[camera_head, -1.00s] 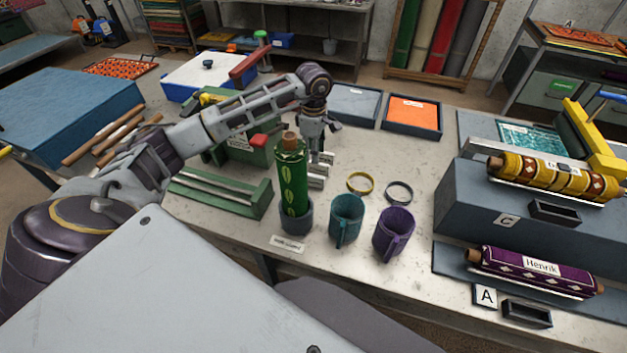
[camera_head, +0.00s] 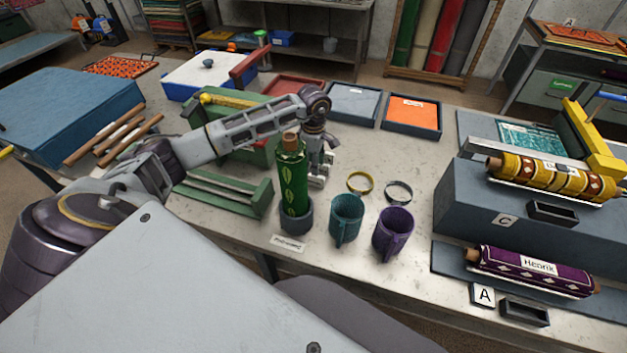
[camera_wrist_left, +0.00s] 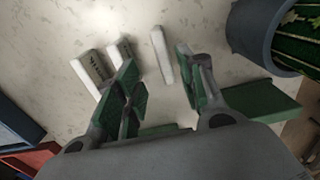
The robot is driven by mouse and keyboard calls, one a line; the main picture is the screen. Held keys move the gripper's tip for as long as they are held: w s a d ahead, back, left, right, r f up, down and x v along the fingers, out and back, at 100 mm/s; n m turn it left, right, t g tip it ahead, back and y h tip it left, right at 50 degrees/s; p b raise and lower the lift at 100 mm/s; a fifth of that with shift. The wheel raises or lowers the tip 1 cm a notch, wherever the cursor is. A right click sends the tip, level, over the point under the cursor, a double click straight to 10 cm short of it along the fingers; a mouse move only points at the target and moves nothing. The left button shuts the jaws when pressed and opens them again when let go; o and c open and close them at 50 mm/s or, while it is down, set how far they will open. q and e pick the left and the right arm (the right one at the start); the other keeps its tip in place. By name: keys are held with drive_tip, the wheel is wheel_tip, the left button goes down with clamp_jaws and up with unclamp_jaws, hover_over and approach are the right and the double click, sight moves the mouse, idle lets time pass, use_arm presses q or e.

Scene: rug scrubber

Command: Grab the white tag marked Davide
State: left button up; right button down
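My left gripper (camera_head: 318,165) points down over the table, just behind the green rolled rug (camera_head: 292,180). In the left wrist view the gripper (camera_wrist_left: 160,76) is open, with its green-padded fingers apart. Small white tags lie on the table below. One narrow white tag (camera_wrist_left: 162,54) shows between the fingers, with no readable name from here. Another white tag (camera_wrist_left: 185,62) is partly behind the right finger. Two more tags (camera_wrist_left: 88,74) (camera_wrist_left: 120,50) lie to the left, one with dark lettering. I cannot tell which one says Davide. My right gripper is not in view.
The green rug stands in a dark cup (camera_head: 297,222); its cup rim is close in the wrist view (camera_wrist_left: 240,30). Teal (camera_head: 346,215) and purple (camera_head: 393,230) mugs and two rings stand right. A green rack (camera_head: 225,190) is left. Grey stands hold yellow (camera_head: 540,178) and purple (camera_head: 530,270) rolled rugs.

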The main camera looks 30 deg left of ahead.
sight(313, 180)
use_arm(q)
drive_tip(key=shift+s+d+f+p, duration=0.15)
drive_tip(key=shift+f+p, duration=0.15)
drive_tip(key=shift+f, duration=0.35)
drive_tip(key=shift+s+f+p, duration=0.15)
drive_tip(key=shift+f+p, duration=0.15)
drive_tip(key=shift+f, duration=1.5)
clamp_jaws()
